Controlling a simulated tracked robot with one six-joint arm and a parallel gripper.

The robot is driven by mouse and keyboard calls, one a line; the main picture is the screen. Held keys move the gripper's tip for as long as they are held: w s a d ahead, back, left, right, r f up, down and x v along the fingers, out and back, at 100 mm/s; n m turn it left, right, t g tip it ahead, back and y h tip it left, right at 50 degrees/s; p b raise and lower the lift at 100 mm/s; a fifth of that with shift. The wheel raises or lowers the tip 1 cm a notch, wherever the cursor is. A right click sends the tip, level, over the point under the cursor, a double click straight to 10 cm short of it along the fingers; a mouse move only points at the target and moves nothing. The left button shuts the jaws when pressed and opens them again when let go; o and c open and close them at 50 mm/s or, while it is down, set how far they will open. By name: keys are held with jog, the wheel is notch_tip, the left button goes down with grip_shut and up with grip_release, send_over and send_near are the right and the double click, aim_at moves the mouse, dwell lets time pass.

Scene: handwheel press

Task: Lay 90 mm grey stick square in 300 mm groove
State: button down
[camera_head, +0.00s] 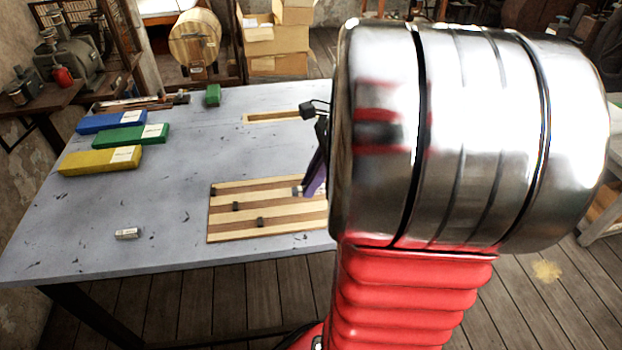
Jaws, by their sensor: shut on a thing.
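My gripper (314,178) shows only in part at the left edge of my shiny arm link, over the right end of a striped wooden board (218,234). Its purple finger slants down, and a small grey end (298,191) shows beside its tip, seemingly the grey stick it is shut on. The rest of the stick is hidden. The board has light and dark lengthwise bands; which one is the 300 mm groove I cannot tell. I cannot tell whether the stick touches the board.
Blue (100,123), green (125,137) and yellow (90,161) boxes lie on the grey table (170,200) at left. A small green block (213,95), a wooden frame (260,118) and a small pale block (128,233) also lie there. My arm hides the table's right side.

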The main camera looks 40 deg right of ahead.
jog(key=shift+s+f, duration=0.1)
jog(key=shift+f, duration=3.25)
jog(key=shift+f, duration=0.85)
jog(key=c, duration=1.7)
grip_release()
jog(key=shift+o, duration=0.7)
jog(key=shift+o, duration=1.4)
jog(key=shift+r, duration=0.1)
